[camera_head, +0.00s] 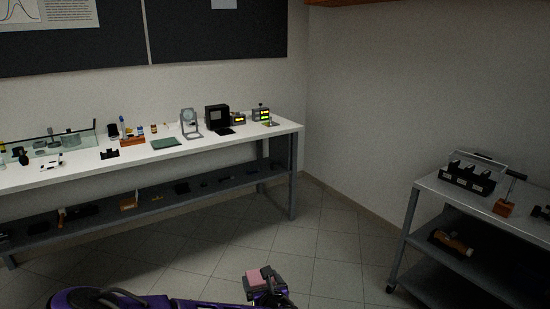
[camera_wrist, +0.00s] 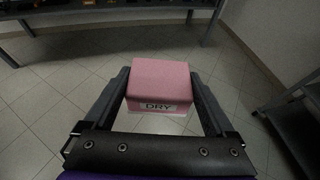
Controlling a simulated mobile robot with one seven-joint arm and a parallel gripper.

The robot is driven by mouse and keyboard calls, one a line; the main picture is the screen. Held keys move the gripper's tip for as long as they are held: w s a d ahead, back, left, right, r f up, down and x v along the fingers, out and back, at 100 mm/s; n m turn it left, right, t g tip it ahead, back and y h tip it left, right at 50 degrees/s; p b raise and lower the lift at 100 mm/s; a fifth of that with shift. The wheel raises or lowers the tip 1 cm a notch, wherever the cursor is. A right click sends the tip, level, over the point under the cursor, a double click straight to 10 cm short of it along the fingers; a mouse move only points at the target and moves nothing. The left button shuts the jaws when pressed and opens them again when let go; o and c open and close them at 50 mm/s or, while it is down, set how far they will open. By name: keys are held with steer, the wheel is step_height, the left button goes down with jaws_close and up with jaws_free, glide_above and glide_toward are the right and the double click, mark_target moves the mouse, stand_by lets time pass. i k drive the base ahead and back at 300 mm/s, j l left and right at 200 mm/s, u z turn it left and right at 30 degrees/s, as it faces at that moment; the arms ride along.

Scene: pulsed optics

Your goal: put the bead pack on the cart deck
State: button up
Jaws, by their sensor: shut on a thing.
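The bead pack is a pink block with a white label reading "DRY". In the wrist view the bead pack (camera_wrist: 160,80) sits between the two dark fingers of my gripper (camera_wrist: 158,92), which is shut on it. In the head view the bead pack (camera_head: 257,279) shows small at the bottom centre, held by my gripper (camera_head: 262,277) above the floor. The cart (camera_head: 427,183) stands at the right of the head view, with a grey deck on top and a lower shelf. My gripper is well to the left of the cart, apart from it.
On the cart deck are a black holder (camera_head: 467,178) with a clear cover and an orange-based tool (camera_head: 504,206). A white bench (camera_head: 215,141) with several instruments runs along the left wall. Tiled floor (camera_head: 335,255) lies clear between bench and cart.

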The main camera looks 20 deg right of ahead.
mark_target(528, 204)
steer(key=i+z, duration=0.65)
steer(key=i, duration=0.15)
steer(key=i+j+z, duration=0.1)
steer(key=i+z, duration=0.4)
steer(key=i, duration=0.4)
steer(key=i+z, duration=0.3)
steer(key=i+j+z, duration=0.1)
steer(key=i+z, duration=0.2)
